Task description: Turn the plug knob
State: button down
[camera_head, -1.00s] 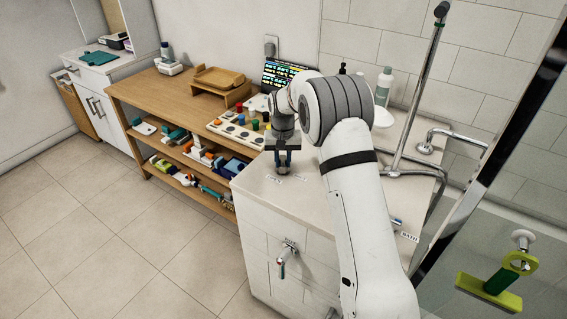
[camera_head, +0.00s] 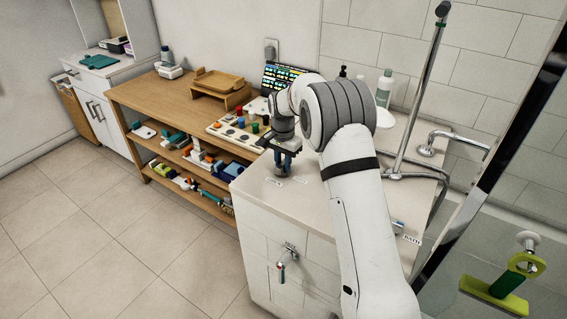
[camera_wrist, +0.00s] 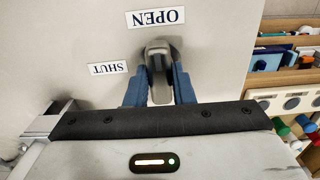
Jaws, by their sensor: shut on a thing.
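The plug knob (camera_wrist: 158,58) is a grey metal knob on the pale vanity top (camera_head: 247,183). In the wrist view it stands between the two blue fingers of my gripper (camera_wrist: 159,86), which is shut on it. In the head view my gripper (camera_head: 286,165) points down at the counter's left part, and the knob is mostly hidden by the fingers. An OPEN label (camera_wrist: 155,17) lies just beyond the knob and a SHUT label (camera_wrist: 108,69) lies to its left, both upside down in the wrist view.
A wooden shelf bench (camera_head: 150,101) with a knobbed panel (camera_head: 232,133) and several small items stands to the left. Bottles (camera_head: 384,88) and chrome pipework (camera_head: 403,140) are behind and right of my arm.

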aim_at(283, 163)
dwell(0.4)
jog(key=c, duration=1.2)
grip_release()
jog(key=shift+c, duration=0.2)
notch_tip(283, 163, up, 8)
jog(key=shift+f+b, duration=0.25)
jog(key=shift+b, duration=0.1)
jog(key=shift+r, duration=0.15)
